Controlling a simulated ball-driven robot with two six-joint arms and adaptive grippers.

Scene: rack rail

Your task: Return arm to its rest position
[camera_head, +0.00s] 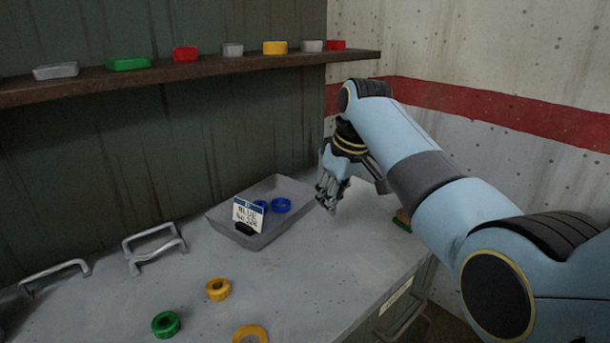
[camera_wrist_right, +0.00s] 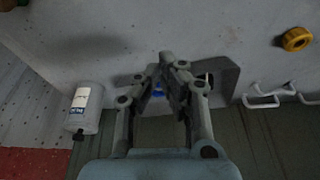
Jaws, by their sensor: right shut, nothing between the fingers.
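My right arm (camera_head: 410,150) reaches in from the right in the head view. Its gripper (camera_head: 328,200) hangs over the worktop just right of the grey tray, pointing down. It is shut and empty. In the right wrist view the gripper (camera_wrist_right: 166,70) shows its fingers together in front of the tray (camera_wrist_right: 222,80). The grey tray (camera_head: 278,225) stands near the back wall and holds blue rings (camera_head: 281,205). A card (camera_head: 248,213) with "BLUE" on it stands at its front. My left gripper is not in view.
Yellow rings (camera_head: 218,289) and a green ring (camera_head: 166,324) lie on the worktop (camera_head: 310,280). Metal handles (camera_head: 155,248) are at the left. A shelf (camera_head: 200,70) with several coloured pieces runs above. A grey canister (camera_wrist_right: 85,108) shows in the wrist view.

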